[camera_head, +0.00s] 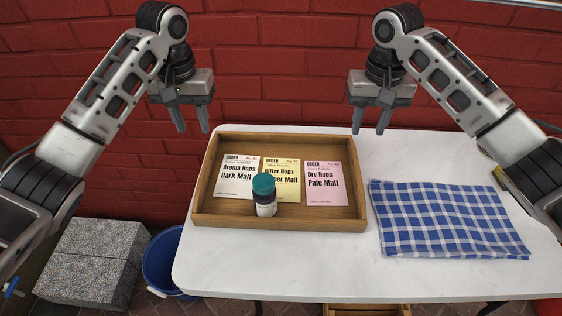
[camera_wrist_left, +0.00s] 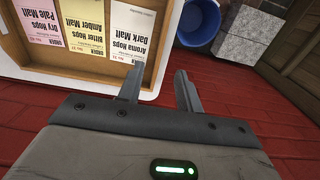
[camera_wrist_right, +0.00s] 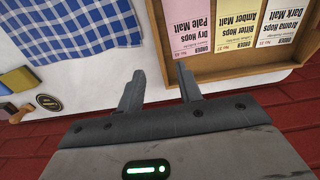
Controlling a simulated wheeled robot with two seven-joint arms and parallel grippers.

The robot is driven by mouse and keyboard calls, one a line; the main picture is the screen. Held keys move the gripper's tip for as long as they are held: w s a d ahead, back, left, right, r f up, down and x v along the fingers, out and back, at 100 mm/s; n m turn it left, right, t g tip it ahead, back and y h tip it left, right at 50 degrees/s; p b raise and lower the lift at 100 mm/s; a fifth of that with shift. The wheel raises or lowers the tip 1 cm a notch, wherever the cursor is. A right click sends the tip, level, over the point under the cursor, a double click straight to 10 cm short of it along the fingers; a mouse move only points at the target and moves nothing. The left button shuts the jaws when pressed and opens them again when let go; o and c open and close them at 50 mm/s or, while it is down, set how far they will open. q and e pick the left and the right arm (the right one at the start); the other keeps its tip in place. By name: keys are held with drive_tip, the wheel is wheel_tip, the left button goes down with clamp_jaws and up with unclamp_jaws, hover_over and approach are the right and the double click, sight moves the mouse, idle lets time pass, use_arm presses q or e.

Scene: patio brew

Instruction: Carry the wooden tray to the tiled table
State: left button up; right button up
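The wooden tray (camera_head: 284,218) lies flat on a white table (camera_head: 400,278). Three order cards lie in it: a white one (camera_head: 237,190), a yellow one (camera_head: 284,170) and a pink one (camera_head: 325,190). A small bottle with a teal cap (camera_head: 265,198) stands in the tray at its near side. My left gripper (camera_head: 193,128) is open and empty, above and beyond the tray's far left corner. My right gripper (camera_head: 370,130) is open and empty, above and beyond its far right corner. The tray's rim also shows in the right wrist view (camera_wrist_right: 225,70).
A blue checked cloth (camera_head: 445,220) lies right of the tray. A red brick wall (camera_head: 280,60) stands close behind. A blue bucket (camera_head: 165,260) and grey speckled blocks (camera_head: 92,262) are on the floor at left. Small items, including a round dark disc (camera_wrist_right: 48,102), lie beyond the cloth.

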sight(205, 166)
use_arm(q)
drive_tip(key=shift+w+a+r, duration=0.2)
drive_tip(key=shift+r, duration=0.3)
use_arm(e)
drive_tip(key=shift+w+d+r, duration=0.2)
drive_tip(key=shift+d+r, duration=0.05)
drive_tip(key=shift+r, duration=0.3)
